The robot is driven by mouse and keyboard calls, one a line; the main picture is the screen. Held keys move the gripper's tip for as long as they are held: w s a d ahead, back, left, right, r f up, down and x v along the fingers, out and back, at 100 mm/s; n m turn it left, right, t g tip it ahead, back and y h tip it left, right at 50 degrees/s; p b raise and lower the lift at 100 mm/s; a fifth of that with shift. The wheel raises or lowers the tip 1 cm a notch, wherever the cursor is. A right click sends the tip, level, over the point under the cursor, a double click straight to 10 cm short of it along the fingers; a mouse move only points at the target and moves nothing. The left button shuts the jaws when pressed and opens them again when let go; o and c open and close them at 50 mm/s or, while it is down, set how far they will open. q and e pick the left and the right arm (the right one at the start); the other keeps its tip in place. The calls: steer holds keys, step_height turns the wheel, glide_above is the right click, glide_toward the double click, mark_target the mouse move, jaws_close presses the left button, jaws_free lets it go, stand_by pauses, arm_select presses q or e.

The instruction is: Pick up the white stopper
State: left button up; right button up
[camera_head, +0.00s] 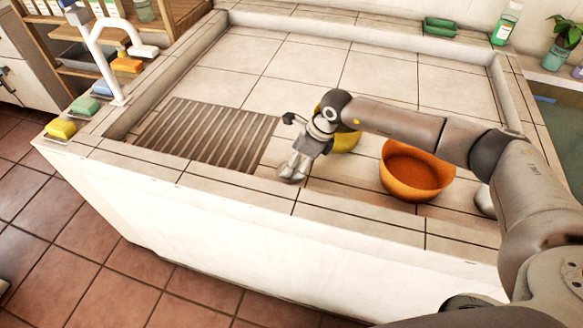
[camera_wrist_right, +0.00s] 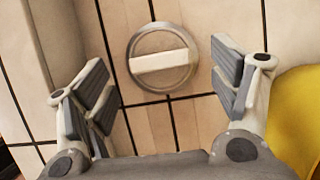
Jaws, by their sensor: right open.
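The white stopper (camera_wrist_right: 150,62) shows in the right wrist view as a white bar across a round grey ring on the tiled basin floor. My right gripper (camera_wrist_right: 160,80) is open, with one finger to the left of the stopper and one to the right. The stopper appears ahead of the fingers, and nothing is held. In the head view my right gripper (camera_head: 292,172) points down inside the basin near its front wall. The stopper cannot be made out there. My left gripper is not in view.
A yellow object (camera_wrist_right: 296,115) is close on the right in the wrist view, and a yellow round thing (camera_head: 346,142) shows behind the gripper. An orange bowl (camera_head: 416,190) stands right of it. A ribbed drain board (camera_head: 205,135) lies left. The back of the basin is clear.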

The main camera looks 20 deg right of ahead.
steer(key=shift+x, duration=1.05)
steer(key=shift+w+a+f, duration=0.1)
steer(key=shift+a+f, duration=0.05)
steer(key=c, duration=1.1)
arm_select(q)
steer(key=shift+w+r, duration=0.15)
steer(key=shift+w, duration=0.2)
